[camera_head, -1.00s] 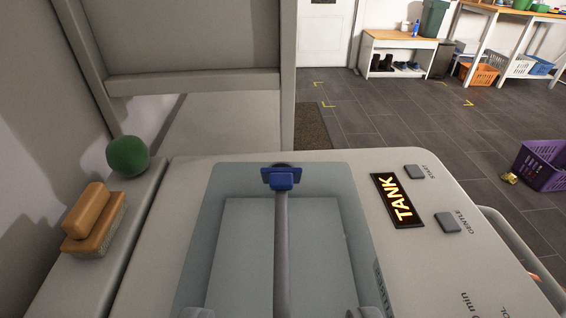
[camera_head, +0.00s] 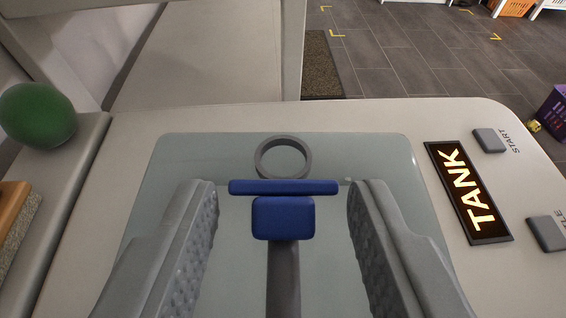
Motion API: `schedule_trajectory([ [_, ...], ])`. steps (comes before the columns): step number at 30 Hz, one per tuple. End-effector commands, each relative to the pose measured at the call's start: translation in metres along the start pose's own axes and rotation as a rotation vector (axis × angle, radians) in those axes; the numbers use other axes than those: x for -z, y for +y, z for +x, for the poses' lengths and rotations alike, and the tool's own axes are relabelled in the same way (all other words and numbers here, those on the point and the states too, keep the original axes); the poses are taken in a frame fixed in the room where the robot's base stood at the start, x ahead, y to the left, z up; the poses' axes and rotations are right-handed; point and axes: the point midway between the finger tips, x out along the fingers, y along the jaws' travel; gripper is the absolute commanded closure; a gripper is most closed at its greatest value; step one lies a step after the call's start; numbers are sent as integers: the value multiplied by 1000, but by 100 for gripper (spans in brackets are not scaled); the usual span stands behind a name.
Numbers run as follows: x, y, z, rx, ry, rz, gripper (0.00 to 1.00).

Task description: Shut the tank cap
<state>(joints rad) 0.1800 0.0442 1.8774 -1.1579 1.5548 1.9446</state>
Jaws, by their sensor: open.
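My gripper (camera_head: 284,187) is open, its two grey ridged fingers pointing away from me over the machine's top. Between them, with a gap on each side, is a blue crossbar with a blue block (camera_head: 283,218) on a grey stem (camera_head: 283,280). The fingers touch neither side of it in the picture. Beyond the blue piece, a grey ring (camera_head: 260,158) sits on the pale glassy panel (camera_head: 190,150). I cannot tell how high the blue piece stands above the panel, or which part is the cap. The lit TANK sign (camera_head: 468,190) is to the right.
A green ball (camera_head: 38,115) and a brown brush (camera_head: 14,215) lie on the ledge at left. A grey upright panel (camera_head: 215,50) stands behind. Floor is open at the back right.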

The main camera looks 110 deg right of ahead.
Motion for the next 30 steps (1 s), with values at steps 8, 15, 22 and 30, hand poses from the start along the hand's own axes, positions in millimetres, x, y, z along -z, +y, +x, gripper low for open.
schedule_trajectory([
  [8, 0, 0, 6, 0, 0, 0, 58],
  [15, 0, 0, 6, 0, 0, 0, 82],
  [22, 1, 0, 6, 0, -9, 0, 87],
  [30, 7, 0, 9, 0, -108, 3, 87],
])
